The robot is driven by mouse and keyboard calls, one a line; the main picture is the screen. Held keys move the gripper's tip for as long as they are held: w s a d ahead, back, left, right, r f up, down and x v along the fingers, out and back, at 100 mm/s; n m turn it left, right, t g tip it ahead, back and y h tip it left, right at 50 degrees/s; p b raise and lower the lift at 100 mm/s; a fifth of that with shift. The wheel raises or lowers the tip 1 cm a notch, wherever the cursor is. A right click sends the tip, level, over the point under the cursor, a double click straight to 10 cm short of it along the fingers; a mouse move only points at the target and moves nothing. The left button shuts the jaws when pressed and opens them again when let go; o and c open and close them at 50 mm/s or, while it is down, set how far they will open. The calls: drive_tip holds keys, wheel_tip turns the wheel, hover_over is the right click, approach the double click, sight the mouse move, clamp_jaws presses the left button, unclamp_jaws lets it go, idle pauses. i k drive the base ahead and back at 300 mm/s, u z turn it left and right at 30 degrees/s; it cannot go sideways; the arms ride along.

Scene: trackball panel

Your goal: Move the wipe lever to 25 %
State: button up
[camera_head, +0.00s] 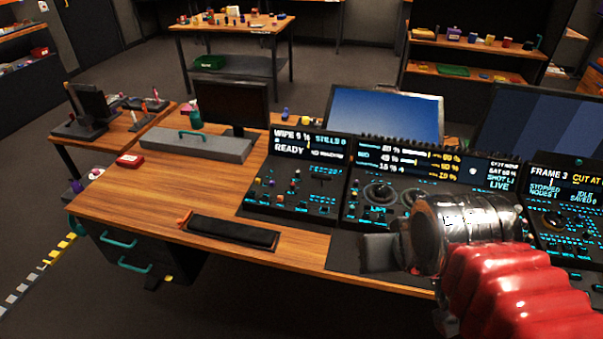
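The left control panel (290,200) stands on the wooden desk, with a tilted display (308,147) above it. The display reads "WIPE", a small percentage that looks like 9 %, "STILLS 0" and "READY". Small levers and knobs (295,178) rise from this panel; which one is the wipe lever is too small to tell. My gripper (382,252) shows as a dark blocky shape at the end of my metallic wrist and red sleeve, at the lower right. It is over the front of the middle panel, right of the left panel and apart from its levers. Its fingers cannot be made out.
The middle panel (360,213) has round trackballs and lit buttons. Another panel (575,235) stands at the right, partly behind my arm. A black pad (233,232) lies on the desk's front. A grey case (195,145) and monitor (232,103) stand behind. Bare wood (140,200) lies at left.

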sight(322, 177)
drive_tip(key=u, duration=0.3)
drive_tip(key=i, duration=1)
drive_tip(key=z, duration=0.25)
